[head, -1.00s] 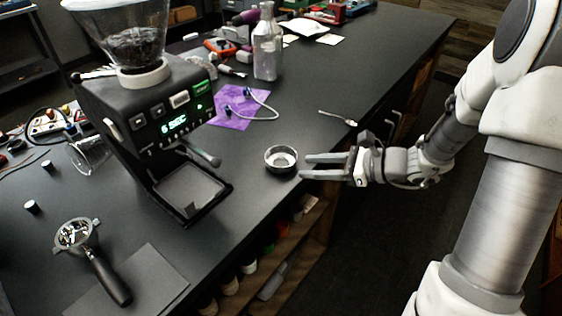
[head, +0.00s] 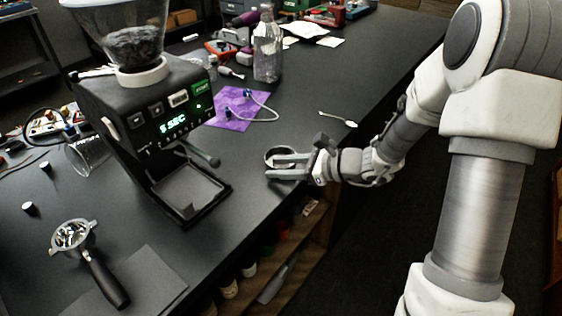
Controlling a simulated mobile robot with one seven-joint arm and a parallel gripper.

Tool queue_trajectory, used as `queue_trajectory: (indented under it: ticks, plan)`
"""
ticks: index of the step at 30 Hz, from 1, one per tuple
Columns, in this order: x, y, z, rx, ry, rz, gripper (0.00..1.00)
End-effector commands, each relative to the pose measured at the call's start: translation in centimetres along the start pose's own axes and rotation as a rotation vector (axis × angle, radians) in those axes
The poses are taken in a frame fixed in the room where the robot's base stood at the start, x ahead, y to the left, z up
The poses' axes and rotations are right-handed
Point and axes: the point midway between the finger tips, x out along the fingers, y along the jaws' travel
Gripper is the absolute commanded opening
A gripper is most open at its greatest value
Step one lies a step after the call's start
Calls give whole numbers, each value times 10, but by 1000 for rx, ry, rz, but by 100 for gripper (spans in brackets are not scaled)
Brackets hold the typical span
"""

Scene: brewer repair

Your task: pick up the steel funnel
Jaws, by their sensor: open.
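The steel funnel (head: 276,152) is a small round metal ring or cup on the dark bench top, right of the coffee grinder and near the bench's front edge. My gripper (head: 268,168) is open, with its two fingers pointing left at the funnel. The fingers overlap the funnel in the head view and hide most of its near and right side. I cannot tell whether they are around it, above it or touching it.
The grinder (head: 150,125) stands left of the funnel. A portafilter (head: 75,236) lies at the lower left. Behind are a purple cloth (head: 235,120) with a hose, a clear bottle (head: 267,50) and a spoon (head: 338,118).

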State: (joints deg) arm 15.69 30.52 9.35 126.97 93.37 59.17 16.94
Motion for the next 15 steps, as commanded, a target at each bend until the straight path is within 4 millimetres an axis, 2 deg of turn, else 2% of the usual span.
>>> queue_trajectory:
  ticks: [1,6,7,15]
  plan:
    - [0,0,0,0,0,0,33]
    - [0,0,0,0,0,0,3]
    - [0,0,0,0,0,0,0]
    - [0,0,0,0,0,-1,0]
